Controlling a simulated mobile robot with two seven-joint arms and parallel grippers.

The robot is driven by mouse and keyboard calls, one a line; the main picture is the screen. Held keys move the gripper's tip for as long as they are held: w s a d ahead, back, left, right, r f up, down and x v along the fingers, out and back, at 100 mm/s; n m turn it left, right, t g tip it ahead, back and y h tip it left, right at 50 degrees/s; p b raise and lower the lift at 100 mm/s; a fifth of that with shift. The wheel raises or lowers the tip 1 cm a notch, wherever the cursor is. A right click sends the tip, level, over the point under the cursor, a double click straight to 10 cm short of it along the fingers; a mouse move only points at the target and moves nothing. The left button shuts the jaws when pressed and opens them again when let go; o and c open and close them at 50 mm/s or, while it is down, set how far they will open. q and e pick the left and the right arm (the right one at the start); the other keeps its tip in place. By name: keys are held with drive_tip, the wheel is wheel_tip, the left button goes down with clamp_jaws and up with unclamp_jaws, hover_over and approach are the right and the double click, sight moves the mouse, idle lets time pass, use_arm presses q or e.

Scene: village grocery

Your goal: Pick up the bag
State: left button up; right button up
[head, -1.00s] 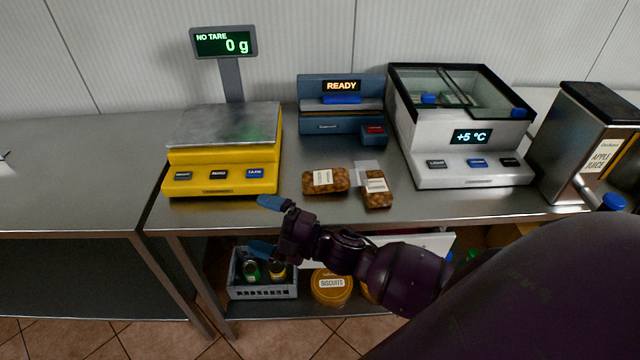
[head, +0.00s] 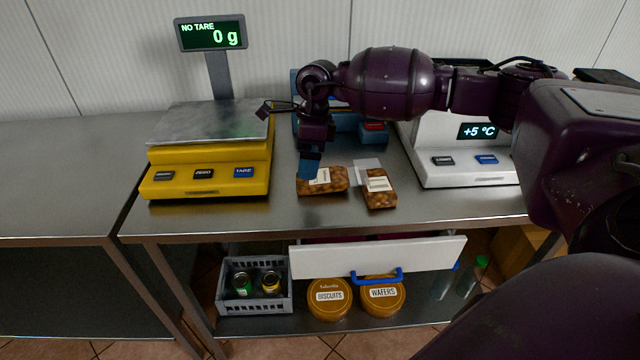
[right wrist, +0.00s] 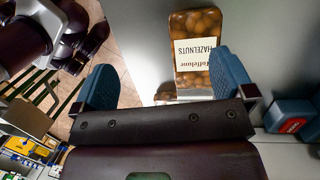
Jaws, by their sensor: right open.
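Two brown bags of nuts with white labels lie on the steel counter in the head view. The left bag (head: 337,180) lies lengthwise across the counter, and the right bag (head: 379,189) lies beside it. My right gripper (head: 310,165) points down at the left end of the left bag, partly covering it. Whether it touches the bag cannot be told. In the right wrist view, a bag labelled hazelnuts (right wrist: 194,75) lies beyond the open blue fingers of my right gripper (right wrist: 165,85), nearer the right finger. Nothing is held. My left gripper is not in view.
A yellow scale (head: 205,177) stands left of the bags. Below are an open white drawer (head: 430,254), a grey crate (head: 254,306) and round tins (head: 330,312).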

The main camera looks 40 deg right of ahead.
drive_tip(key=h, duration=0.2)
approach(323, 176)
wheel_tip(323, 176, down, 5)
drive_tip(key=shift+w+b, duration=0.15)
drive_tip(key=shift+b, duration=0.35)
drive_tip(key=shift+s+f, duration=0.1)
drive_tip(key=shift+f, duration=1.2)
drive_tip(key=shift+s+f, duration=0.15)
drive_tip(key=shift+f, duration=1.15)
drive_tip(key=shift+c, duration=0.2)
drive_tip(key=shift+r, duration=0.1)
drive_tip(key=c, duration=1)
